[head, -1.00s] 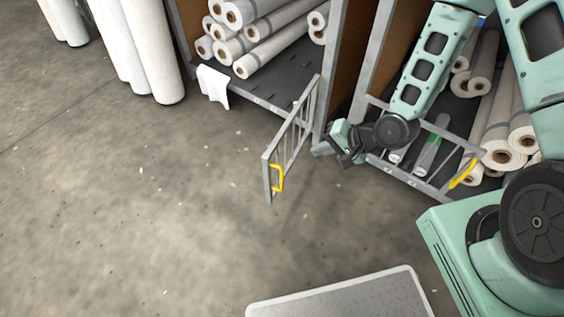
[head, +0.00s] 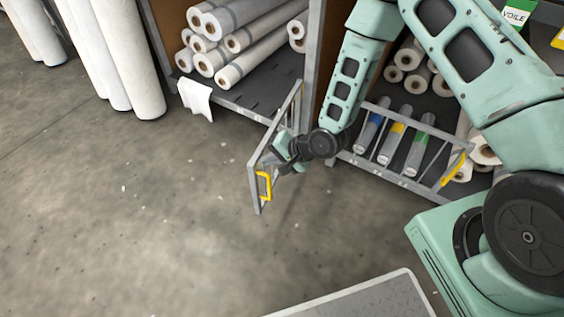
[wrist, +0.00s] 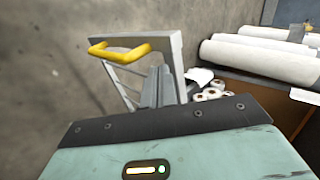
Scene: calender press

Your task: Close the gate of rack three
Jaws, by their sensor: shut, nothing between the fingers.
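A grey barred gate with a yellow handle (head: 264,186) stands swung out from the left rack (head: 255,110), whose bay holds white rolls. I cannot read which rack is number three. My gripper (head: 280,165) is shut and empty at the gate's right side, close to its bars; whether it touches them is unclear. In the wrist view the gate (wrist: 178,66) and its yellow handle (wrist: 119,51) rise just beyond the grey fingers (wrist: 158,86). A second gate (head: 425,128) with a yellow handle (head: 454,167) crosses the front of the right rack.
Behind the right gate lie rolls with blue, yellow and green bands (head: 396,140). A white cloth (head: 196,98) hangs over the left rack's edge. Tall white rolls (head: 128,55) stand at the upper left. The concrete floor (head: 130,220) left of the open gate is clear.

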